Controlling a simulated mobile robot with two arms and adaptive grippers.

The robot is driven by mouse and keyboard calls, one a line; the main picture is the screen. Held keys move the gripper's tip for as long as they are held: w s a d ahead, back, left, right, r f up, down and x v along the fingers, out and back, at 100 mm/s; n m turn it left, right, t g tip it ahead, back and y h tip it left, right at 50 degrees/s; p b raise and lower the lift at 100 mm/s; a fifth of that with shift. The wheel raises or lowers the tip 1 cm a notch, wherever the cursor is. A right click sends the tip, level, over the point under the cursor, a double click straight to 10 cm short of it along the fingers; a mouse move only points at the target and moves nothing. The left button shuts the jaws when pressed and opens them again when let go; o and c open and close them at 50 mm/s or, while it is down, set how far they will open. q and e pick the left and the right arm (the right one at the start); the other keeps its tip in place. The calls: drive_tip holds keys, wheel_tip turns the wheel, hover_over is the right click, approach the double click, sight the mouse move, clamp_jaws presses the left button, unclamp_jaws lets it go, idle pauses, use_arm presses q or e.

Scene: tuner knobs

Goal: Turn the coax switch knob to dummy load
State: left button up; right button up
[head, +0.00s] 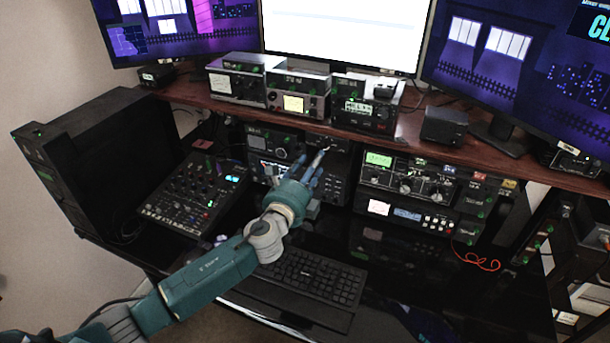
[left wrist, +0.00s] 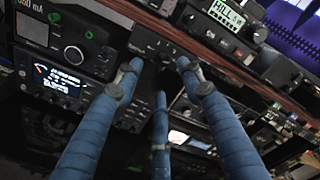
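My left gripper (head: 318,158) reaches in from the left, in front of the equipment under the shelf. In the left wrist view its blue fingers (left wrist: 158,66) are spread apart, with a clear gap between the tips and nothing seen held. Beyond the tips is a small dark unit (left wrist: 152,42) with small markings, just under the shelf edge. It may be the coax switch, but its label is too small to read. The knob itself cannot be made out, and I cannot tell whether a finger touches the unit. My right gripper is not in view.
A radio with a round dial (left wrist: 73,54) and a lit meter unit (left wrist: 58,80) stand left of the fingers. The wooden shelf (head: 405,133) overhangs close above. A mixer (head: 190,195), a keyboard (head: 305,275) and a stack with a green display (head: 378,159) are around.

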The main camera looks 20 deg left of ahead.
use_arm(q)
drive_tip(key=shift+s+a, duration=0.1)
drive_tip(key=shift+s, duration=2.6)
